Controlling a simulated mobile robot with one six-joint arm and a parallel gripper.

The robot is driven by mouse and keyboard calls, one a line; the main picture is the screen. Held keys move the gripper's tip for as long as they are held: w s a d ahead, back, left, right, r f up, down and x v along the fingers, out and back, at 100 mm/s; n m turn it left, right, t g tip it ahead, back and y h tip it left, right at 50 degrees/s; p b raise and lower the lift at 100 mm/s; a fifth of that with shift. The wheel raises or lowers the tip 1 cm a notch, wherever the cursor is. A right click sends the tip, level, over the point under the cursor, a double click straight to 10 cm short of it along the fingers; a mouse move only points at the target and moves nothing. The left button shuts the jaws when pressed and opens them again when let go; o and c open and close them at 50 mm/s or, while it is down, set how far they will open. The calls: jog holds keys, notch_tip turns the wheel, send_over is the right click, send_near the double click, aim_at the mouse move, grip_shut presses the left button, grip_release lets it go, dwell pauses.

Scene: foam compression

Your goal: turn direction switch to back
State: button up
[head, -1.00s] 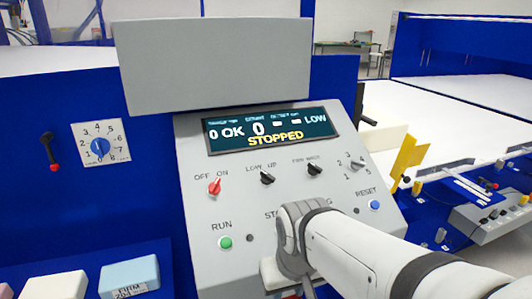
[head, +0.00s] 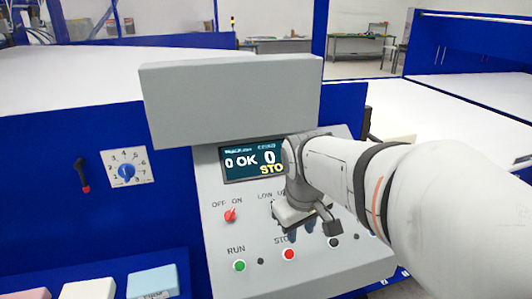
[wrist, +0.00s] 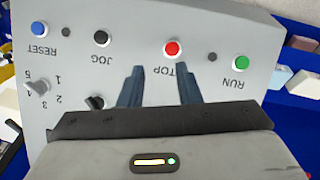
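The direction switch (wrist: 95,102) is a small black knob, partly visible in the wrist view just left of my gripper's fingers, its lower part cut off by the gripper body. Its lettering is hidden and I cannot tell which way it points. In the head view my arm hides it. My gripper (wrist: 160,72) is open and empty, its two dark fingers apart over the panel, pointing toward the STOP button row. In the head view my gripper (head: 301,229) is in front of the middle of the grey control panel (head: 215,265).
Near my fingers are the red STOP button (wrist: 171,48) and black JOG button (wrist: 102,38). The numbered selector (wrist: 37,87) and blue RESET button (wrist: 39,29) lie beyond the direction switch. The red OFF/ON switch (head: 230,215) and green RUN button (head: 239,266) are left of my gripper.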

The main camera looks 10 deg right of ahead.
jog(key=w+d+r+n+h, duration=0.2)
jog(key=w+d+r+n, duration=0.3)
jog(key=w+d, duration=0.4)
jog(key=shift+w+d+f+p, duration=0.15)
jog(key=shift+w+f, duration=0.4)
jog(key=shift+f, duration=0.55)
jog(key=shift+w+d+f+p, duration=0.2)
jog(key=shift+w+f, duration=0.3)
jog(key=shift+f, duration=0.55)
jog(key=shift+w+d+f+p, duration=0.15)
jog(key=shift+w+f, duration=0.4)
jog(key=shift+f, duration=0.55)
